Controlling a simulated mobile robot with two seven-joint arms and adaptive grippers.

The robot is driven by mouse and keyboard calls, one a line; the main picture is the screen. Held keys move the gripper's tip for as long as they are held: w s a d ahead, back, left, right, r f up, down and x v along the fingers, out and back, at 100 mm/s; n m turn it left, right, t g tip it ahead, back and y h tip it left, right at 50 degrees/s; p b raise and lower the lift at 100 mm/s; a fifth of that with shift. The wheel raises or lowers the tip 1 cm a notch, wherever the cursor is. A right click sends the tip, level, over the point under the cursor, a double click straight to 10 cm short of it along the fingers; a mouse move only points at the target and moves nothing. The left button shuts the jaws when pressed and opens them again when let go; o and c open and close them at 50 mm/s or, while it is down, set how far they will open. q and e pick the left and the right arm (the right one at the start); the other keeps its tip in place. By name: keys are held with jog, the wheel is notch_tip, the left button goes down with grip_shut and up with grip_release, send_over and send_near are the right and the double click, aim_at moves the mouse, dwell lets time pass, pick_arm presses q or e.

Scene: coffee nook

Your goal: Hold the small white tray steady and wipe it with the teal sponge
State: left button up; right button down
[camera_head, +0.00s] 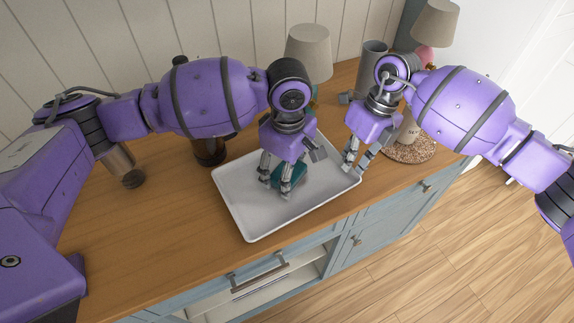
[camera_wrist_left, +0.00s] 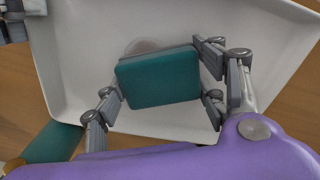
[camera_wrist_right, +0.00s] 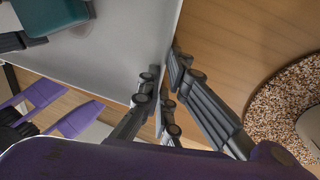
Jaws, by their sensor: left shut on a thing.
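The small white tray (camera_head: 245,220) lies on the wooden counter. The teal sponge (camera_wrist_left: 158,78) is between the fingers of my left gripper (camera_wrist_left: 165,85), over the inside of the tray; I cannot tell whether it presses on the tray floor. In the head view the sponge (camera_head: 297,176) is partly hidden by the fingers of that gripper (camera_head: 290,172). A faint round brownish mark (camera_wrist_left: 140,47) shows beside the sponge. My right gripper (camera_wrist_right: 164,75) is at the tray's right edge, its fingers on both sides of the rim with a gap between them.
A round speckled mat (camera_head: 418,153) with a light cup (camera_head: 408,130) lies right of the tray, close to my right gripper. A lamp (camera_head: 308,50), a grey canister (camera_head: 372,54) and a dark pot (camera_head: 208,153) stand behind.

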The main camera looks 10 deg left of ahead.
pick_arm(q)
jog(key=shift+w+d, duration=0.45)
jog(key=shift+d, duration=0.15)
jog(key=s+a, duration=0.2)
jog(key=a, duration=0.1)
jog(key=shift+s, duration=0.35)
notch_tip(320, 180, up, 4)
jog(key=shift+w+f, duration=0.1)
jog(key=shift+r, duration=2.15)
pick_arm(e)
jog(key=c, duration=1.9)
grip_release()
jog(key=shift+o, duration=0.2)
